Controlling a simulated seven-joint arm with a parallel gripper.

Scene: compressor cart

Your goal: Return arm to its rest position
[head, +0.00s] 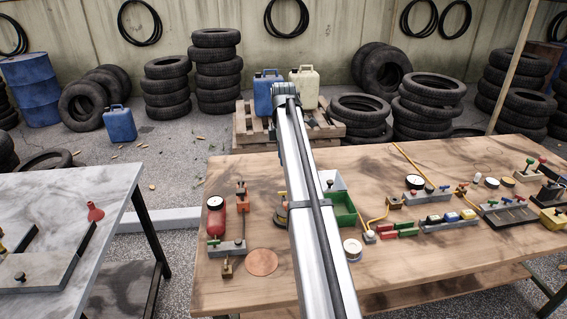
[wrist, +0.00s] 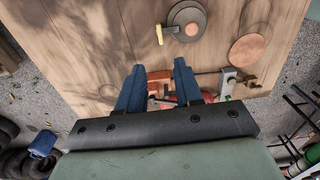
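My gripper (wrist: 160,72) shows in the wrist view, pointing down over the wooden workbench. Its two blue fingers are apart, and I see nothing held between them. An orange block (wrist: 159,84) shows in the gap, below on the bench; it also shows in the head view (head: 241,194). In the head view my own arm link rises through the middle of the picture, and the gripper itself cannot be seen there.
The wooden workbench (head: 420,262) carries a red cylinder (head: 216,218), a copper disc (head: 262,262), a green bin (head: 343,207) and several fittings. A marble-topped table (head: 95,188) stands at left. Tyre stacks (head: 216,62) and jerrycans (head: 305,84) are behind.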

